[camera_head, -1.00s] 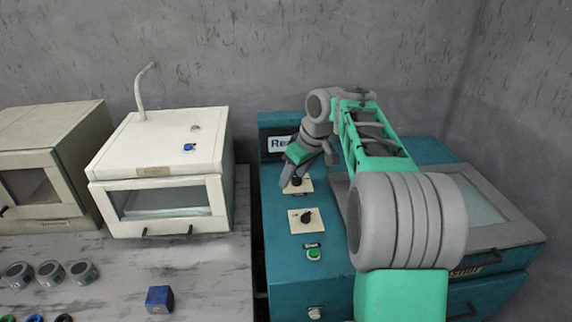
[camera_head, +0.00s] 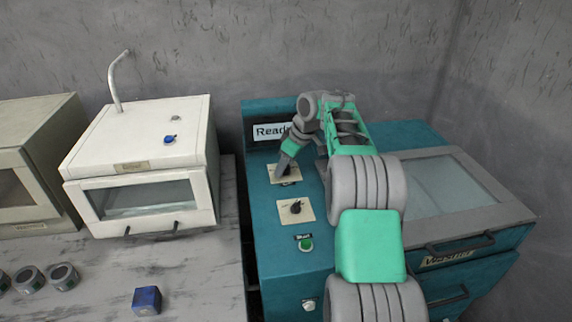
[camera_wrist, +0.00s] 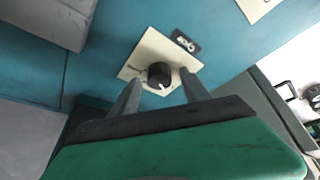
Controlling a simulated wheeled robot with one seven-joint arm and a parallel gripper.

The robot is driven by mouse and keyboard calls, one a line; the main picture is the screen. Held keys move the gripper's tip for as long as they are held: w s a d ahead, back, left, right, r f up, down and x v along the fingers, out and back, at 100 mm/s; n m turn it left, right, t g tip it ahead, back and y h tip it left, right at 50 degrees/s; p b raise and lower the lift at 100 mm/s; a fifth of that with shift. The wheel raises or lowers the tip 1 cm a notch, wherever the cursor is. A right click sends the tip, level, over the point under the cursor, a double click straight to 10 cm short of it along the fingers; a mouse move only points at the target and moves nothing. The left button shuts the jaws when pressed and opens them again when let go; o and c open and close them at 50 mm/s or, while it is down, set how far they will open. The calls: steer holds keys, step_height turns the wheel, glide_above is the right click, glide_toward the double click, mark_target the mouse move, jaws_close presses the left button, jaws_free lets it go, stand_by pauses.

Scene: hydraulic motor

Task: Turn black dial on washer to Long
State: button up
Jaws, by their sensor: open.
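The teal washer (camera_head: 280,255) stands at the right in the head view. It has two black dials on cream plates. The upper dial (camera_wrist: 160,74) shows in the wrist view with a white mark on its lower edge; its plate lettering is too small to read. My gripper (camera_wrist: 157,95) is open, one finger to each side of this dial, and I cannot tell whether they touch it. In the head view my gripper (camera_head: 281,173) mostly hides that dial. The lower dial (camera_head: 296,208) is clear of the gripper.
A green start button (camera_head: 305,244) sits below the lower dial. A display reading "Read..." (camera_head: 270,131) is partly hidden by my arm. A white oven-like box (camera_head: 140,165) and a blue cube (camera_head: 147,300) are on the left table. The washer's glass lid (camera_head: 450,185) lies right.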

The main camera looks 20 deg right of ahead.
steer(key=shift+c, duration=0.5)
jaws_close()
